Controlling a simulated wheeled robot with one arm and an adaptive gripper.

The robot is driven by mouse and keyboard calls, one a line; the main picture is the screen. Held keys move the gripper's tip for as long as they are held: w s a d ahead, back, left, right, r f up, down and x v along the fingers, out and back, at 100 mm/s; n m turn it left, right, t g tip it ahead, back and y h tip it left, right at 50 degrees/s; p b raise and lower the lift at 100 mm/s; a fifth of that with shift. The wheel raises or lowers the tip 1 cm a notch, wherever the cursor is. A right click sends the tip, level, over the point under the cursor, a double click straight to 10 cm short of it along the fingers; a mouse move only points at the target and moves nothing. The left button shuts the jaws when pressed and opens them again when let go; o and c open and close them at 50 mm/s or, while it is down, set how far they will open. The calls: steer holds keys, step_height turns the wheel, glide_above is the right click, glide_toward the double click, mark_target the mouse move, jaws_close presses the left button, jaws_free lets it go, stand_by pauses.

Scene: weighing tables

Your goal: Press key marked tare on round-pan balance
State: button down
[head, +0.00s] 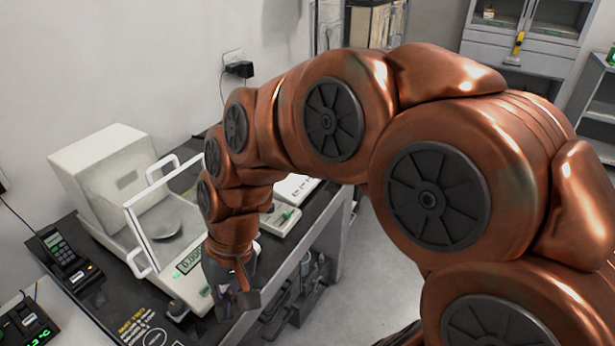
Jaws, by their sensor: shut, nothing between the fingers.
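A white balance (172,279) with a clear draft shield (150,207) stands on the dark table at the left. A round grey pan (166,229) shows inside the shield. Its lit display (189,261) faces the front, with digits partly legible as zeros. My gripper (243,303) is shut and empty, pointing down by the balance's front right corner. I cannot tell whether it touches the balance. The arm and gripper cover part of the front panel, and I cannot make out a key marked tare.
Another white device (281,221) with a green spot stands behind my arm. A black keypad unit (66,257) and a unit with a green display (27,324) lie at the left. Open floor (376,262) is right of the table; cabinets stand at the back.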

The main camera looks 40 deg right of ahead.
steer(key=w+d+r+m+t+y, duration=0.25)
steer(key=w+m+y, duration=0.2)
steer(key=w, duration=1.05)
steer(key=w+d+r+m+t+p, duration=0.1)
steer(key=w+d+r+m+t, duration=0.1)
steer(key=w+d+m+t, duration=0.35)
steer(key=m+t+h+p, duration=0.2)
steer(key=m+t+h, duration=0.45)
steer(key=m, duration=0.85)
glide_above(309, 178)
steer(key=s+d, duration=0.1)
steer(key=s, duration=0.3)
step_height(309, 178, down, 8)
steer(key=g+h, duration=0.1)
steer(key=shift+s+d+f+g, duration=0.15)
steer(key=shift+f+g, duration=0.05)
steer(key=shift+g, duration=0.15)
steer(key=shift+w+a+f+b, duration=0.15)
steer(key=shift+w+f+b, duration=0.3)
steer(key=shift+f+b, duration=0.8)
steer(key=shift+w+a+f+b, duration=0.1)
steer(key=shift+w+f+b, duration=0.3)
steer(key=shift+f+b, duration=0.85)
steer(key=shift+w+a+f+b, duration=0.15)
steer(key=shift+w+f+b, duration=0.5)
steer(key=shift+f, duration=1.05)
steer(key=shift+s+f, duration=0.1)
steer(key=shift+s, duration=0.1)
